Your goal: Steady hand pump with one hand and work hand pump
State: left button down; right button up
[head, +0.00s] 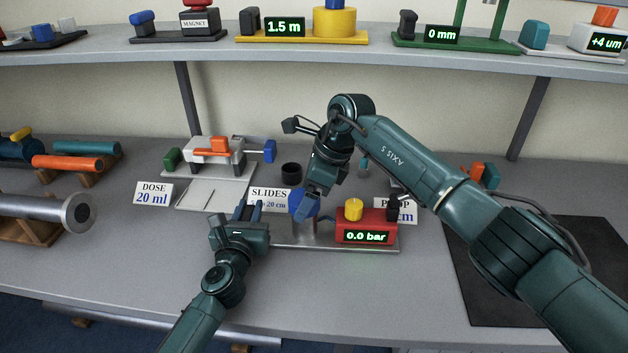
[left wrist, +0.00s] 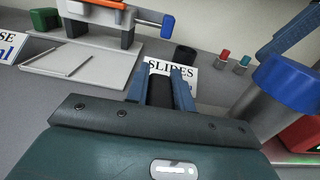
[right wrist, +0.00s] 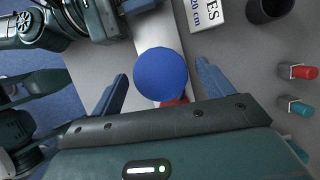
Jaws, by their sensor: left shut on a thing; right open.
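The hand pump has a red body (head: 377,219) reading 0.0 bar, a yellow knob (head: 354,209) and a grey base plate (head: 330,244). Its blue round handle top (left wrist: 288,82) sits on a grey post. My left gripper (head: 250,211) is shut on an upright black grip (left wrist: 160,93) at the left of the pump. My right gripper (right wrist: 160,88) is open, pointing down from above, with the blue handle top (right wrist: 160,73) between its fingers in the right wrist view. The right arm partly hides the pump in the head view.
A white SLIDES card (head: 268,197) and a black cup (head: 291,173) stand behind the pump. A syringe-like device (head: 215,155) with a DOSE card (head: 153,194) is behind left. A dark mat (head: 560,270) lies at right. The table front left of the pump is mostly clear.

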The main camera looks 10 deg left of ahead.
jog(key=shift+f, duration=0.15)
jog(key=c, duration=1.1)
jog(key=m+t, duration=0.1)
jog(key=m, duration=0.3)
jog(key=shift+s+a+t, duration=0.1)
jog(key=shift+t, duration=0.3)
jog(key=shift+m+t+h, duration=0.5)
jog(key=shift+m, duration=1.1)
jog(key=o, duration=1.2)
jog(key=shift+c, duration=0.2)
jog(key=v, duration=1.2)
